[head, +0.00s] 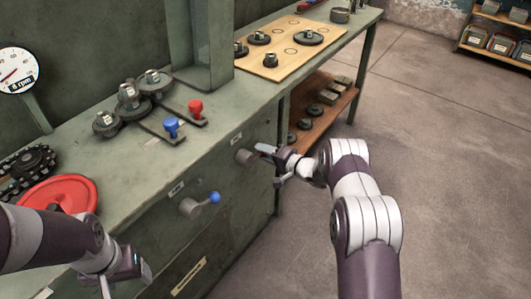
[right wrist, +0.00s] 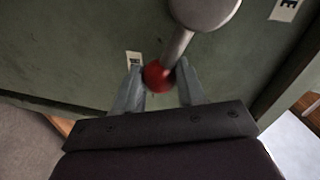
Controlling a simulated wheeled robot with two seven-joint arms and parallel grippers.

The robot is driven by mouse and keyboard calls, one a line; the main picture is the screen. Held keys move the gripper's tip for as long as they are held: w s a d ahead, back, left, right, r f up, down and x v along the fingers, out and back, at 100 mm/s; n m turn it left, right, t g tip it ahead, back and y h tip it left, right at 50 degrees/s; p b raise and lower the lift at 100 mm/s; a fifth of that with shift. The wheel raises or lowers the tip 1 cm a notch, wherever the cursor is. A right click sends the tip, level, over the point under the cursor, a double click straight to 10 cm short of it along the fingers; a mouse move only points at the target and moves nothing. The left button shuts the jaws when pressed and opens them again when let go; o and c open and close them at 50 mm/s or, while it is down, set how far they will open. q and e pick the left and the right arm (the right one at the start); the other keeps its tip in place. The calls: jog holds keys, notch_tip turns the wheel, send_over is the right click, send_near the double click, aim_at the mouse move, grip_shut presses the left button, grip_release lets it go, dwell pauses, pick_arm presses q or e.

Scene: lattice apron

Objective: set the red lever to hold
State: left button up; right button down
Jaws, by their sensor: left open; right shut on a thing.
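The red lever has a grey hub (head: 246,157) on the green cabinet's front, and its arm points right towards my right gripper (head: 272,162). In the right wrist view, the red ball (right wrist: 157,77) at the end of the lever's grey shaft (right wrist: 178,46) sits between the two fingers of my right gripper, which is shut on it. In the head view the gripper mostly hides the ball. Small white labels are near the lever; one in the right wrist view (right wrist: 288,9) shows an "E", the rest are unreadable. My left gripper (head: 122,284) is open and empty at the lower left.
A blue-knobbed lever (head: 191,208) is on the cabinet front, left of the red one. On the bench top (head: 125,183) are a blue knob (head: 171,124), a red knob (head: 196,106), gears and a red wheel (head: 62,195). Floor on the right is clear.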

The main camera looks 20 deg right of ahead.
jog(key=shift+s+f, duration=0.1)
jog(key=shift+f, duration=0.05)
jog(key=c, duration=0.7)
grip_release()
jog(key=shift+s+d, duration=0.15)
jog(key=p+v, duration=0.2)
jog(key=v, duration=1)
jog(key=shift+p, duration=0.35)
jog(key=shift+d, duration=0.1)
